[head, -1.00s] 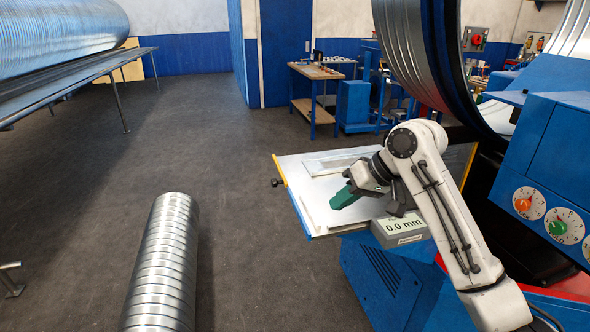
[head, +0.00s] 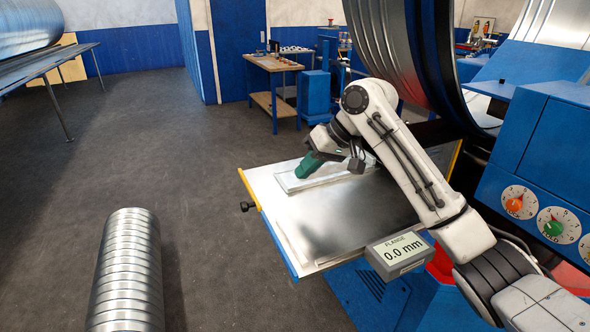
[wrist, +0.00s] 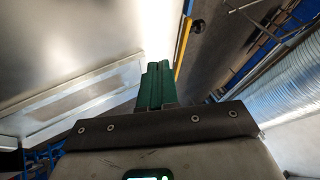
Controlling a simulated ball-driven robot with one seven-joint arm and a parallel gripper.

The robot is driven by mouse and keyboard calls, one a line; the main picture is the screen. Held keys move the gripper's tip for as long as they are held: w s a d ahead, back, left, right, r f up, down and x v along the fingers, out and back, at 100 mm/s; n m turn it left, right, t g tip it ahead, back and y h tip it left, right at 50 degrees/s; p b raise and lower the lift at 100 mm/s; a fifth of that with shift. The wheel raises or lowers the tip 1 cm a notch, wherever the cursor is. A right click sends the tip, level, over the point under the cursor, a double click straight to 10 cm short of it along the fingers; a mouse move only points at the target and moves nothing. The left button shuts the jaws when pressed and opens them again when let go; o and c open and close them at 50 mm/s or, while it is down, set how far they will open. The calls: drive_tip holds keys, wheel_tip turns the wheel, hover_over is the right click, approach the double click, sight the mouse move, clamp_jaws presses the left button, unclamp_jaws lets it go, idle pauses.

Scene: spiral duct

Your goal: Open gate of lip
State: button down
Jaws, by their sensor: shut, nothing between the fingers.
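A flat metal tray (head: 340,215) sticks out from the blue machine. A yellow bar (head: 249,190) runs along the far part of its left edge, with a black knob (head: 247,206) on the outer side; this may be the gate of the lip. The bar also shows in the wrist view (wrist: 184,52). My gripper (head: 303,174), with green fingers, is shut and empty over the far part of the tray, right of the bar and apart from the knob. The fingers also show in the wrist view (wrist: 157,68), pointing toward the tray's edge.
A grey display (head: 400,250) at the tray's near right corner reads FLANGE 0.0 mm. Dials (head: 552,225) sit on the blue machine at right. A spiral duct (head: 125,270) lies on the floor at front left. Open floor is left of the tray.

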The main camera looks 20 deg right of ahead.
sight(269, 205)
drive_tip(key=p+x, duration=0.1)
drive_tip(key=x, duration=0.7)
drive_tip(key=shift+f+p, duration=0.1)
drive_tip(key=shift+p, duration=0.2)
drive_tip(key=a+p, duration=0.1)
drive_tip(key=a, duration=0.1)
drive_tip(key=shift+a, duration=1)
drive_tip(key=shift+a, duration=0.2)
